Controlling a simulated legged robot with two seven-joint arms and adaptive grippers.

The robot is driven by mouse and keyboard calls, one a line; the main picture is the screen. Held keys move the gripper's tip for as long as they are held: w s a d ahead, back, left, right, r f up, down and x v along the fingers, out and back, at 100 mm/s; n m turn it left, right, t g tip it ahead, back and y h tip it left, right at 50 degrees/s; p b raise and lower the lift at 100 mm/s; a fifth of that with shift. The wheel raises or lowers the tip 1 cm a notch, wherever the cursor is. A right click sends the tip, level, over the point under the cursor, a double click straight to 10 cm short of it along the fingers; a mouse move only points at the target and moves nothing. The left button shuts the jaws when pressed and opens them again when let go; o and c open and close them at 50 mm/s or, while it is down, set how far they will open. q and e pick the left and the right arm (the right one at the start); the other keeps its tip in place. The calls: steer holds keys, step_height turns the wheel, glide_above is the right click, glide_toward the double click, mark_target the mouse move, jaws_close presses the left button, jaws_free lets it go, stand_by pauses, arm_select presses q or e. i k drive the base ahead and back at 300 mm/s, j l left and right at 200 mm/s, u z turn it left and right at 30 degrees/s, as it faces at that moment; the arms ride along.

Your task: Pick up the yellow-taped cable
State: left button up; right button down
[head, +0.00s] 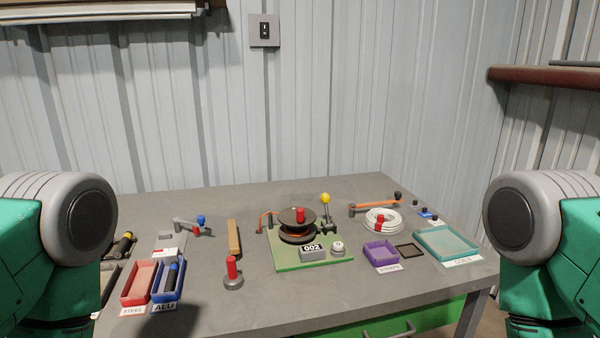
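A short dark cylinder with a yellow band (123,245) lies at the left end of the grey table, next to my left arm; it looks like the yellow-taped cable. Part of what lies around it is hidden behind my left arm. I see only green and grey links of my two arms, at the left and right edges of the head view. Neither gripper shows.
A red STEEL tray (127,299) and a blue ALU tray (160,296) holding a dark cylinder stand front left. A green spool station (283,264) stands mid-table. A white cable coil (392,227), a purple tray (366,259) and a teal COILS tray (427,237) are right.

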mark_target(118, 252)
steer(key=u, duration=1.1)
steer(key=k+j+z, duration=0.15)
steer(key=i+l, duration=0.05)
